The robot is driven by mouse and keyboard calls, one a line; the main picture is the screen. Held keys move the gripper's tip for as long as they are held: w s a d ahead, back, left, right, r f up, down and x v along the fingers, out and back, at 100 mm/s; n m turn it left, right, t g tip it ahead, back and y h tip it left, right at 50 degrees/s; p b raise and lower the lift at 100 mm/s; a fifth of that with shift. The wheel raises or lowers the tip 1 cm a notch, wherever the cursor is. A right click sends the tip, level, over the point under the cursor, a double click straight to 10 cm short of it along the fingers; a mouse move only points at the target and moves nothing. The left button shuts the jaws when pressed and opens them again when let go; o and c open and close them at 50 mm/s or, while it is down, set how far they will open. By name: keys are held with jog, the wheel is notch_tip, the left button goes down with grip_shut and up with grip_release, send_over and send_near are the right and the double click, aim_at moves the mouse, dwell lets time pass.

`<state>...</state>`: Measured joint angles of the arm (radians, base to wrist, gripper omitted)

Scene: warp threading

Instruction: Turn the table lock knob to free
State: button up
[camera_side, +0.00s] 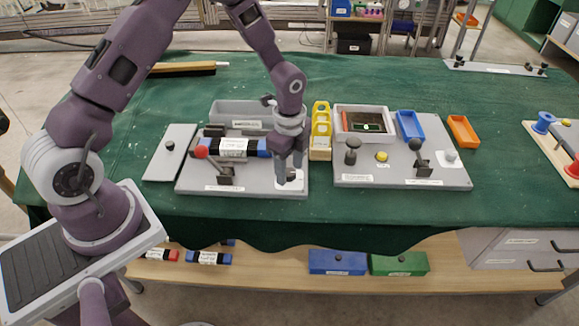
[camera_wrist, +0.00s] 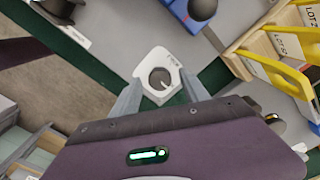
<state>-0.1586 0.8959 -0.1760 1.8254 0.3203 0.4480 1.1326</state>
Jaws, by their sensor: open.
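A round grey knob (camera_wrist: 161,79) with a light pointer mark sits on a white plate (camera_wrist: 148,62) in the wrist view. Small lettering on the plate is too small to read. In the side view the white plate (camera_side: 291,184) lies at the right front corner of the left grey board, and my gripper mostly hides the knob. My gripper (camera_side: 288,174) points down over this plate. In the wrist view my gripper (camera_wrist: 161,76) is open, with one finger on each side of the knob and nothing held. I cannot tell whether the fingers touch it.
A red-balled lever (camera_side: 201,152) and a blue-black block (camera_side: 240,147) are left of my gripper. A yellow rack (camera_side: 320,128) stands close on the right. Beyond it, the right board (camera_side: 400,180) carries dark knobs, a yellow button and a tray.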

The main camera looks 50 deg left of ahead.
grip_shut()
jog(key=shift+n, duration=0.3)
jog(key=n, duration=0.3)
jog(key=shift+n, duration=0.4)
jog(key=n, duration=0.9)
jog(key=shift+n, duration=2.2)
